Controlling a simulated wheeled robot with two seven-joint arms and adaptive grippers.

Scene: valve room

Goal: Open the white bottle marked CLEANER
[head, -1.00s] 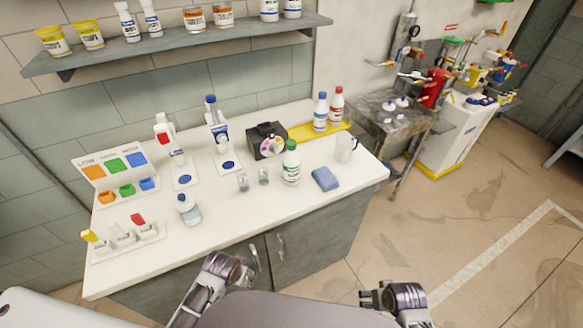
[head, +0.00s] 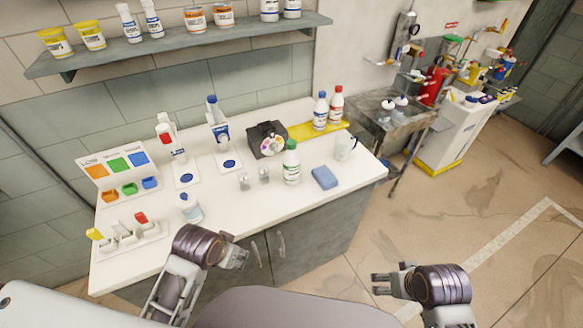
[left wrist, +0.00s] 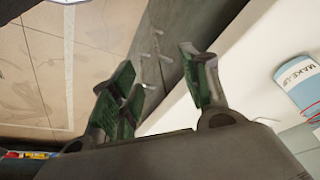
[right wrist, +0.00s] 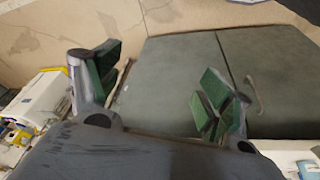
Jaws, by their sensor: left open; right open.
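A white bottle with a green cap and green label (head: 291,165) stands upright on the white counter; its lettering is too small to read, so I cannot confirm CLEANER. A smaller white bottle with a blue cap (head: 190,208) stands nearer the front left; a label reading like MAKEUP (left wrist: 297,80) shows in the left wrist view. My left gripper (head: 242,257) is open and empty by the counter's front edge, left of and below the green-capped bottle. My right gripper (head: 378,285) is open and empty over the floor, right of the counter.
On the counter (head: 255,200), two small clear blocks (head: 254,179) are left of the green-capped bottle. A blue sponge (head: 324,177) and clear jug (head: 345,147) are right of it. Blue- and red-capped bottles (head: 328,108) stand behind on a yellow tray (head: 300,131).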

